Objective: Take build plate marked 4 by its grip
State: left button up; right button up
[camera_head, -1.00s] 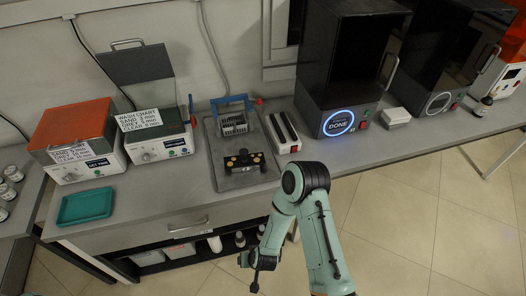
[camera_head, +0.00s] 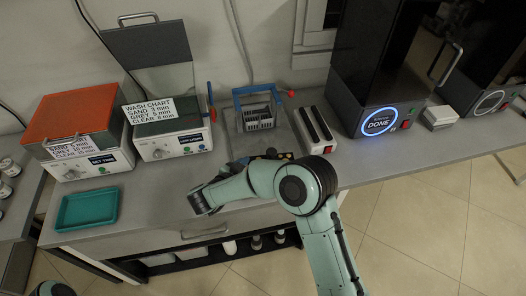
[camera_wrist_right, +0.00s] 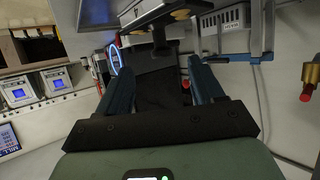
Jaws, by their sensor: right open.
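The build plate (camera_head: 283,156), a dark block with brass-coloured knobs, lies at the front of the grey tray (camera_head: 300,143) in the head view. My right arm hides most of it. In the right wrist view the plate (camera_wrist_right: 155,14) is at the top edge, partly cut off, with its knobs in sight. No number 4 can be read on it. My right gripper (camera_wrist_right: 157,66) is open and empty, its fingers apart from the plate and pointing towards it. My left gripper does not show.
A wire basket with a blue handle (camera_head: 259,117) stands behind the plate. A white box with dark slots (camera_head: 317,128) is right of the tray, and a printer with a lit DONE ring (camera_head: 378,122) beyond. Wash units (camera_head: 170,140) and a teal tray (camera_head: 87,209) are left.

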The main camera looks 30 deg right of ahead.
aim_at(271, 157)
jog(key=x, duration=0.7)
jog(key=shift+s+d, duration=0.1)
jog(key=shift+d, duration=0.15)
jog(key=x, duration=0.5)
jog(key=shift+w+d+p, duration=0.3)
jog(key=shift+w+p, duration=0.1)
jog(key=shift+r, duration=0.1)
jog(key=c, duration=1.2)
